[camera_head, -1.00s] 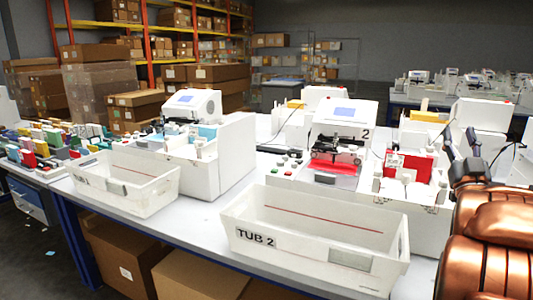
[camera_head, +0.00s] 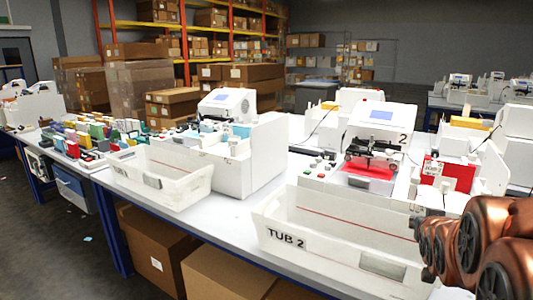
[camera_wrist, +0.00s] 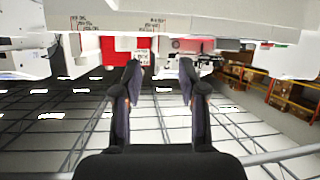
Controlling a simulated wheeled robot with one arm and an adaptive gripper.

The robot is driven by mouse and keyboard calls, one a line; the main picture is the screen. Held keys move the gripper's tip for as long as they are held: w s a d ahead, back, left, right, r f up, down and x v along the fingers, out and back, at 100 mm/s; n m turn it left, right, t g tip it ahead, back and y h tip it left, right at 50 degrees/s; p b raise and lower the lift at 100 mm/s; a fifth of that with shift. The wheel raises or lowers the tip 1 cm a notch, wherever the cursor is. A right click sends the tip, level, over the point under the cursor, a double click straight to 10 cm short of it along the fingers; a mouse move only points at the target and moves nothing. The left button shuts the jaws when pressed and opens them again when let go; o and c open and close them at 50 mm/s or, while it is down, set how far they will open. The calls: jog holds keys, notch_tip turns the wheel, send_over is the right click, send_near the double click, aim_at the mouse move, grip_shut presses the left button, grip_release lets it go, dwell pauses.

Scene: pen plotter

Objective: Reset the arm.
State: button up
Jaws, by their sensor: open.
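My gripper (camera_wrist: 160,85) shows in the wrist view with its two dark fingers apart and nothing between them. The wrist view looks upside down, with the ceiling grid below and white machine parts along the top. In the head view my copper-coloured arm fills the lower right corner, in front of the right end of the tub marked TUB 2 (camera_head: 281,238). The gripper's fingertips are hard to make out there. The plotter marked 2 (camera_head: 378,130) stands behind the tub, with a red sheet (camera_head: 366,180) on its bed.
A second white tub (camera_head: 130,172) and another plotter (camera_head: 225,105) stand to the left on the white table (camera_head: 225,222). Many coloured blocks (camera_head: 95,135) crowd the table's far left. A red piece (camera_head: 432,172) sits in the machine at right. Cardboard boxes (camera_head: 155,245) are under the table.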

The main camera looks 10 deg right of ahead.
jog(key=s+a+f+g, duration=0.1)
jog(key=a+f, duration=0.1)
jog(key=s+a+f+g+y, duration=0.1)
jog(key=s+a+f, duration=0.1)
jog(key=a, duration=0.1)
jog(key=s+a+f+g+y, duration=0.1)
jog(key=s+a+f, duration=0.1)
jog(key=a, duration=0.1)
jog(key=shift+n, duration=0.4)
jog(key=s+a+f+n+g+y, duration=0.1)
jog(key=s+a+f+g+y, duration=0.15)
jog(key=s+a, duration=0.5)
jog(key=s+a+f+n+g+y, duration=0.15)
jog(key=s+a+g, duration=0.25)
jog(key=s, duration=0.6)
jog(key=s+a+f+n+g+y, duration=0.1)
jog(key=s+a+f+n+g, duration=0.1)
jog(key=s+a+g, duration=0.5)
notch_tip(320, 180, down, 12)
jog(key=s+t+b, duration=0.2)
jog(key=s+b, duration=0.1)
jog(key=b, duration=0.7)
notch_tip(320, 180, up, 20)
jog(key=t+p, duration=0.1)
jog(key=p, duration=1.7)
jog(key=shift+w+d, duration=0.3)
jog(key=shift+w, duration=0.05)
jog(key=shift+f, duration=0.15)
